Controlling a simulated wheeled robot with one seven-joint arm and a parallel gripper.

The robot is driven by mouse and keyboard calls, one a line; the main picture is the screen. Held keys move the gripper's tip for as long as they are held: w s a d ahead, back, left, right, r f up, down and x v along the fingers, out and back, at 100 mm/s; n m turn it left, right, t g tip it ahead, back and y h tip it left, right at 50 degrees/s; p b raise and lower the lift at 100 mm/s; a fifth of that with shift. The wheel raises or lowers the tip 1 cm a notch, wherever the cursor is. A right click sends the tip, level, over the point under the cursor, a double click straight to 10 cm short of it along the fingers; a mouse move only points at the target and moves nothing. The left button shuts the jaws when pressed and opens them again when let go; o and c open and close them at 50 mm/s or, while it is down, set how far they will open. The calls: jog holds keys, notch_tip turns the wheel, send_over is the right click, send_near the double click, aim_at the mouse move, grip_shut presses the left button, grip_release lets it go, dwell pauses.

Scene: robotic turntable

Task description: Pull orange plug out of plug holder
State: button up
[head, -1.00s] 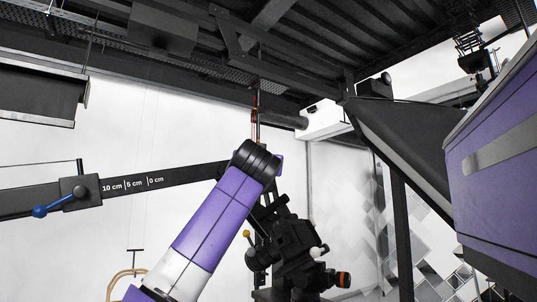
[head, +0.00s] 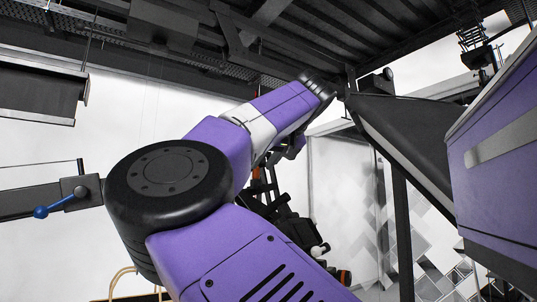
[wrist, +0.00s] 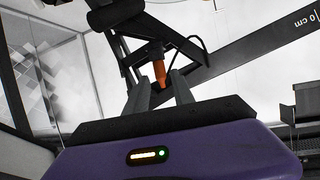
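The orange plug (wrist: 160,72) shows in the wrist view, pointing down from a black plug holder (wrist: 150,52) on a dark frame. My gripper (wrist: 160,84) is open, with its two grey fingers on either side of the plug's lower end. A gap shows between the plug and each finger. I cannot tell how deep the plug sits between the fingers. In the head view my arm covers most of this spot, and I cannot make out the fingertips there.
A dark beam with centimetre marks (wrist: 270,42) runs close behind the plug. A black cable (wrist: 203,45) loops beside the holder. In the head view, black equipment (head: 290,222) stands behind my arm, and a blue-handled lever (head: 42,211) is at left.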

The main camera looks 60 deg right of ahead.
aim_at(257, 169)
jog(key=shift+p+x, duration=0.3)
jog(key=shift+x, duration=1.75)
grip_shut()
jog(key=shift+r, duration=0.25)
notch_tip(257, 169, up, 4)
jog(key=p, duration=0.3)
jog(key=shift+f+p, duration=0.15)
jog(key=shift+p, duration=0.15)
